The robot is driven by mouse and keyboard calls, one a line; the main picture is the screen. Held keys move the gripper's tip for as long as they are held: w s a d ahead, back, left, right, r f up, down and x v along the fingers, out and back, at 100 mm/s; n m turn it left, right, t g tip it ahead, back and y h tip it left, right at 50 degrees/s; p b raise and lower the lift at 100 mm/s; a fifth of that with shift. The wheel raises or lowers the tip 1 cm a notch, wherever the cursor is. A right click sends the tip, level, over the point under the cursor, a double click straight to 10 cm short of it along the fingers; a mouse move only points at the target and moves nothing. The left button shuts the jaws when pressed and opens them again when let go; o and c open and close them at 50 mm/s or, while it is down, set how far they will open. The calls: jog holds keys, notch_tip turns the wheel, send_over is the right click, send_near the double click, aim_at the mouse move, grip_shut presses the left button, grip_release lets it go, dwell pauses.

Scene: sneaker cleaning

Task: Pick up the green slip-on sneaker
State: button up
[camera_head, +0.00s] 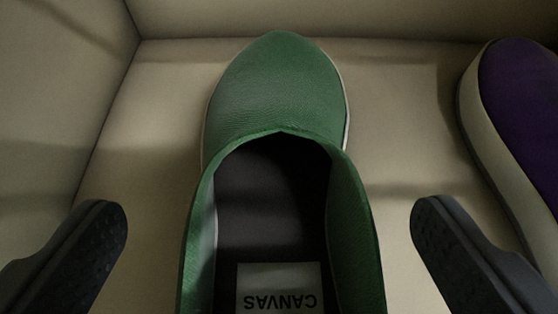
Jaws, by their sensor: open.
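The green slip-on sneaker (280,85) lies upright on a beige surface in the middle of the head camera view, toe pointing away. Its dark insole shows a pale label reading "CANVAS", upside down in the picture. The heel is cut off by the bottom edge. My gripper (268,232) is open, with one dark finger to the left of the sneaker and one to the right. Clear gaps show between both fingers and the sneaker's sides. Nothing is held.
A purple shoe (522,100) with a pale sole lies at the right edge, partly cut off, close to my right finger in the picture. Beige walls rise at the left (50,110) and at the back (330,18). Bare floor (150,120) shows left of the sneaker.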

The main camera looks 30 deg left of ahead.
aim_at(275, 222)
jog(key=shift+b+x, duration=0.5)
jog(key=shift+x, duration=1.85)
jog(key=shift+w+d+r, duration=0.1)
jog(key=c, duration=1.2)
jog(key=shift+c, duration=0.2)
jog(key=shift+r, duration=0.1)
